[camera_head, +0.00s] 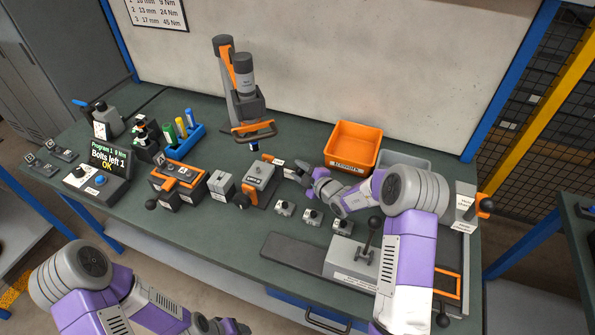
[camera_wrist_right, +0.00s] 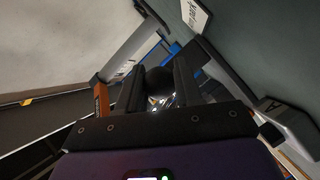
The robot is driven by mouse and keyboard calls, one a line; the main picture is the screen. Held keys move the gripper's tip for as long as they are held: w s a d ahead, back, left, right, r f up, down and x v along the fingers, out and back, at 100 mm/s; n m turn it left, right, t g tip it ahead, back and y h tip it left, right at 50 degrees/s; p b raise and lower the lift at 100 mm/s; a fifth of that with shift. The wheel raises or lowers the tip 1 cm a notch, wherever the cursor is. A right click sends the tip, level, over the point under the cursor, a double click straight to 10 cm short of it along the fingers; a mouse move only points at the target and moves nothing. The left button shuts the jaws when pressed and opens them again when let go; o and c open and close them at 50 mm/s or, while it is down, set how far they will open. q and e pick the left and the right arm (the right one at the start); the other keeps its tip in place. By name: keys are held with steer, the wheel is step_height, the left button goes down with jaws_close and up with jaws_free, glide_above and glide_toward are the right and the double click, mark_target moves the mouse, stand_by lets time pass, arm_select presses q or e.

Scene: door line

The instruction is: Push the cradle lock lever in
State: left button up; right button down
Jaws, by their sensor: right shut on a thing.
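The cradle (camera_head: 258,185), dark with orange parts, stands mid-table in the head view and holds a grey block (camera_head: 261,174). My right gripper (camera_head: 298,171) is at its right side, beside a small white label (camera_head: 279,162). In the right wrist view, my right gripper (camera_wrist_right: 160,88) is shut on a round black knob (camera_wrist_right: 159,77), which looks like the lock lever's end. The lever's shaft is mostly hidden, and I cannot tell how far in it sits. My left gripper (camera_head: 215,326) is low at the bottom edge, partly cut off, away from the cradle.
An orange bin (camera_head: 352,146) stands behind my right forearm. A nutrunner tool on a stand (camera_head: 244,95) rises behind the cradle. Several small labelled blocks (camera_head: 312,217) sit in front of the gripper. A grey fixture with a lever (camera_head: 352,262) is at the front right.

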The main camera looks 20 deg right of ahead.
steer(key=c, duration=0.8)
jaws_free()
steer(key=shift+w+a, duration=0.15)
steer(key=shift+a, duration=0.1)
steer(key=shift+d, duration=0.15)
steer(key=shift+s+d+r, duration=0.15)
steer(key=shift+s, duration=0.3)
steer(key=p+v, duration=0.1)
steer(key=v, duration=0.5)
steer(key=shift+s+r, duration=0.1)
steer(key=shift+s, duration=0.2)
